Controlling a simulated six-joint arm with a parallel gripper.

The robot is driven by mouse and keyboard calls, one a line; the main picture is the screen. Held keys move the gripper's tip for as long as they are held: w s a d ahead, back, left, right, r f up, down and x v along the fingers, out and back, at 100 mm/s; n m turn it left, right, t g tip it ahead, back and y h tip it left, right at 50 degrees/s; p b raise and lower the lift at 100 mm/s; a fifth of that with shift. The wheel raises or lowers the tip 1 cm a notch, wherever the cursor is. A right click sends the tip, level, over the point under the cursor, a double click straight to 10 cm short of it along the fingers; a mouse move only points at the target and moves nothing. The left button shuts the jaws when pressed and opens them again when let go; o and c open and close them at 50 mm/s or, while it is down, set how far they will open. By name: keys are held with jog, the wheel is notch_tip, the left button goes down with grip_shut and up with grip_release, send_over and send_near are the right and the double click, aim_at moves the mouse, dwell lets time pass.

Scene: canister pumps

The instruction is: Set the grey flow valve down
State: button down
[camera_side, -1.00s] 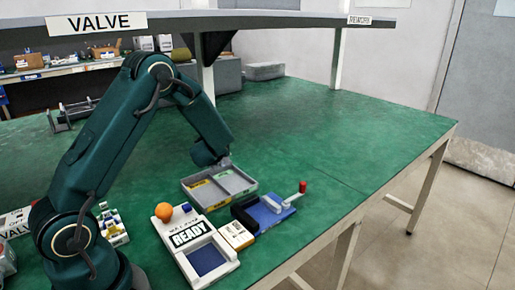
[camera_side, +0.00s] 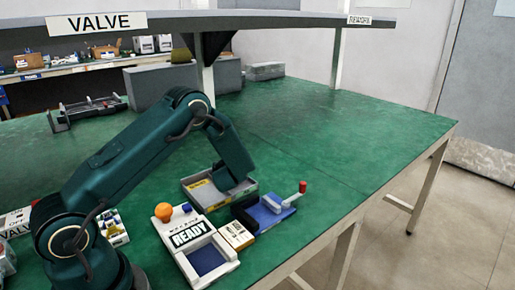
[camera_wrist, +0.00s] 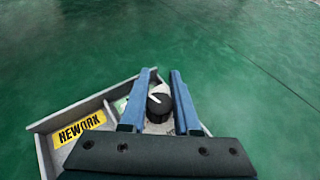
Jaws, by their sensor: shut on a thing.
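The flow valve (camera_wrist: 158,106) shows in the wrist view as a small dark round body with a pale grey-white part on top. It sits between the blue fingers of my gripper (camera_wrist: 161,76), which are shut on it. My gripper is over the right part of a two-part grey tray (camera_wrist: 42,152). The left part carries a yellow REWORK label (camera_wrist: 80,128). In the side view my arm's end reaches down to the tray (camera_side: 203,207) and hides the valve and fingertips. I cannot tell whether the valve touches the tray floor.
In the side view, a blue fixture (camera_side: 270,212) with a red-knobbed lever (camera_side: 302,187) stands right of the tray. A READY panel (camera_side: 190,235) with an orange ball (camera_side: 163,211) is in front.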

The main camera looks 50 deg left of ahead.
jog(key=shift+f, duration=0.1)
jog(key=c, duration=0.6)
grip_release()
jog(key=shift+c, duration=0.2)
